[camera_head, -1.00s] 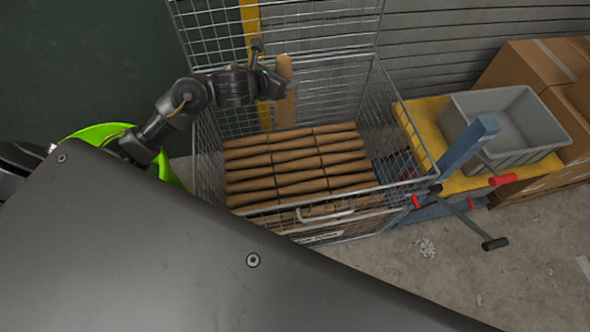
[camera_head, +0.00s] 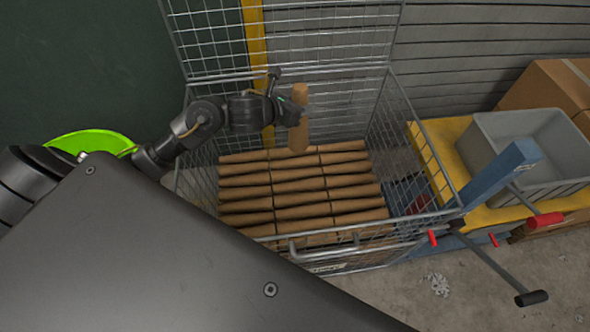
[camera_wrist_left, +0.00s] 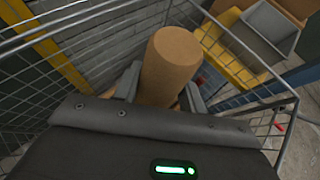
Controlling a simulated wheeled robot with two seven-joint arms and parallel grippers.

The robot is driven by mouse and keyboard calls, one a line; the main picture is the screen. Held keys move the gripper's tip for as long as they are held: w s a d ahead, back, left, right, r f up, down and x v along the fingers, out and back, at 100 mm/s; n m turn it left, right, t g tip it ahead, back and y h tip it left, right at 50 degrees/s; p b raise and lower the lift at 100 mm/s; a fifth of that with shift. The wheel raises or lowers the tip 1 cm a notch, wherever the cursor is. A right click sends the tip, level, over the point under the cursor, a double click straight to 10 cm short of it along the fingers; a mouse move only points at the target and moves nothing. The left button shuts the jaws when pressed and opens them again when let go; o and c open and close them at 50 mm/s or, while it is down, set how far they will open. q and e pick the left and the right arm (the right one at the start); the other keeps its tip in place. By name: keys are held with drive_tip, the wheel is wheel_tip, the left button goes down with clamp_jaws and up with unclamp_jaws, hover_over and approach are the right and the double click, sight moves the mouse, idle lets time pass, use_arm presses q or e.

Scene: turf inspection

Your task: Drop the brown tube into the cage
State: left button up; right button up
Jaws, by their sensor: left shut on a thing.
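The brown tube (camera_head: 299,122) stands nearly upright in my left gripper (camera_head: 294,112), which is shut on it. In the left wrist view the tube (camera_wrist_left: 170,62) sits between the two fingers (camera_wrist_left: 160,88). The wire cage (camera_head: 411,150) is below and around it, with its top open. The held tube is over the back part of the cage, above several rows of brown tubes (camera_head: 300,186) lying flat inside. My right gripper does not show in either view.
A grey bin (camera_head: 487,150) stands on a yellow surface (camera_head: 440,135) right of the cage, near a blue post (camera_head: 500,172) and red-ended levers (camera_head: 545,220). Cardboard boxes (camera_head: 545,85) are behind. The cage's back mesh (camera_head: 200,40) rises high behind the tube.

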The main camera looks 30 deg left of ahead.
use_arm(q)
drive_tip(key=shift+w+f+b, duration=0.1)
drive_tip(key=shift+f+b, duration=1)
drive_tip(key=shift+f, duration=0.75)
drive_tip(key=o, duration=1.3)
drive_tip(key=p+v, duration=0.1)
drive_tip(key=v, duration=0.9)
drive_tip(key=shift+s+r, duration=0.15)
drive_tip(key=shift+s, duration=0.2)
